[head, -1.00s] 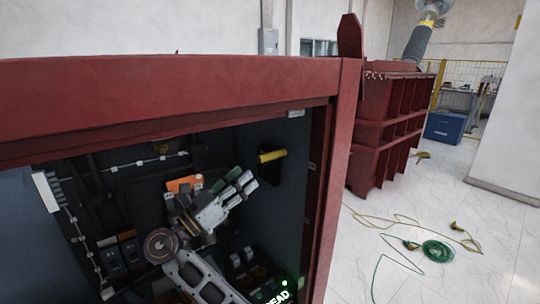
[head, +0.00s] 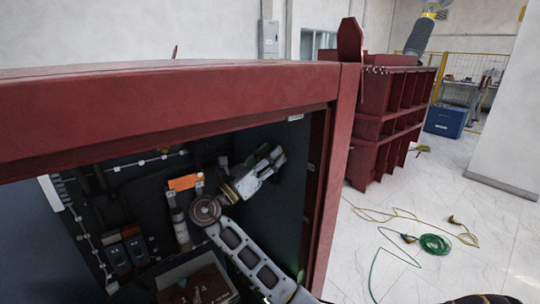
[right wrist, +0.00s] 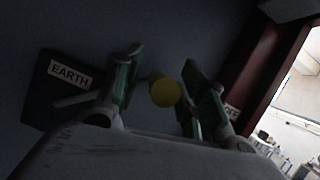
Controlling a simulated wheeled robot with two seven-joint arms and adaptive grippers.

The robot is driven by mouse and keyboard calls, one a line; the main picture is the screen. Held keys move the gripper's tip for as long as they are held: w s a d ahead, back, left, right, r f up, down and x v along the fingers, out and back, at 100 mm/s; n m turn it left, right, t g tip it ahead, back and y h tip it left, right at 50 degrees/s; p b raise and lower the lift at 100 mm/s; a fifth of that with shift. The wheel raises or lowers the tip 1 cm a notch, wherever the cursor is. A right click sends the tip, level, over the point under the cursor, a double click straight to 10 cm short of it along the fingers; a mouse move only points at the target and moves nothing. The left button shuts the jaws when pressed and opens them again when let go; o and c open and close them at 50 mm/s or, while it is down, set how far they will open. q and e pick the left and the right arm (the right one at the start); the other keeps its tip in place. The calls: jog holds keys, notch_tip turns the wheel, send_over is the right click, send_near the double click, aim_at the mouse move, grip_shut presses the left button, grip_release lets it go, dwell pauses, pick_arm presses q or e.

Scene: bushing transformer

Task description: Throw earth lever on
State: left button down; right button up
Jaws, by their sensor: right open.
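The earth lever shows in the right wrist view as a round yellow handle end (right wrist: 165,92). It sits between the two green-padded fingers of my right gripper (right wrist: 163,76), with some room at the sides. A plate with an EARTH label (right wrist: 71,75) is on the dark wall to the left. In the head view my right gripper (head: 270,163) is open at the right inner wall of the red cabinet (head: 170,95), and it hides the yellow handle. I cannot tell whether the fingers touch the handle. My left gripper is not in view.
The red cabinet's top beam and right post frame the opening around my right arm. An orange part (head: 184,182) and dark switch blocks (head: 126,250) are inside. Outside, a green hose (head: 435,244) lies on the white floor beside a red transformer tank (head: 385,130).

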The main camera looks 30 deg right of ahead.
grip_shut()
dwell(0.3)
jog(key=shift+f, duration=0.1)
